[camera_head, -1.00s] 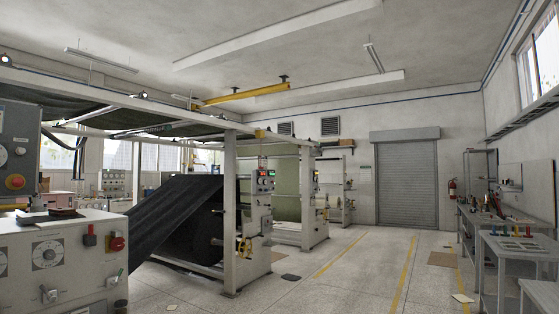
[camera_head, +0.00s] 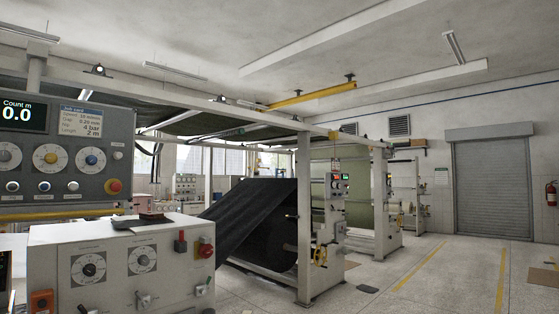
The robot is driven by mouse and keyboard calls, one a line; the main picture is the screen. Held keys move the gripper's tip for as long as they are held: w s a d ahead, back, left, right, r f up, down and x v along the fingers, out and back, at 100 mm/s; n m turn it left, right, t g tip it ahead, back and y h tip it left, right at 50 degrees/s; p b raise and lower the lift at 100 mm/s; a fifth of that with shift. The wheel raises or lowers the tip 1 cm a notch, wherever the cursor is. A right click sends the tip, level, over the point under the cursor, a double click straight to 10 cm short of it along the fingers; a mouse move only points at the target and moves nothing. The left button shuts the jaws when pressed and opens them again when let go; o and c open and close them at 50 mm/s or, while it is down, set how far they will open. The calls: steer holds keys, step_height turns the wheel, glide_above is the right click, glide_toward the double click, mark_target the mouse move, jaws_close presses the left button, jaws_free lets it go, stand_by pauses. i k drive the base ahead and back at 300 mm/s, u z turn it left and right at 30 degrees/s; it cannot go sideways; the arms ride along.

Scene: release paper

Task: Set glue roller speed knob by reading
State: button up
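A grey control panel (camera_head: 118,160) stands at the left. Its display (camera_head: 18,113) reads "Count m 0.0". A small job card (camera_head: 82,121) beside it lists several settings; "4 bar" and "2 m" are readable, the smaller lines are hard to read. Below are a dial cut by the left edge (camera_head: 7,157), a yellow-centred knob (camera_head: 50,157) and a blue-centred knob (camera_head: 91,160). A white cabinet in front (camera_head: 115,283) carries a left black dial (camera_head: 88,268) and a right dial (camera_head: 142,259). I cannot tell which is the glue roller speed knob. My gripper is out of view.
A red emergency button (camera_head: 113,186) is on the panel. Red switches (camera_head: 205,250) and levers (camera_head: 142,299) stick out of the cabinet. A machine with a black sheet (camera_head: 245,220) stands behind. Open floor (camera_head: 440,270) lies at the right.

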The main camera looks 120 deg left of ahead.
mark_target(50, 158)
steer(key=u, duration=5.05)
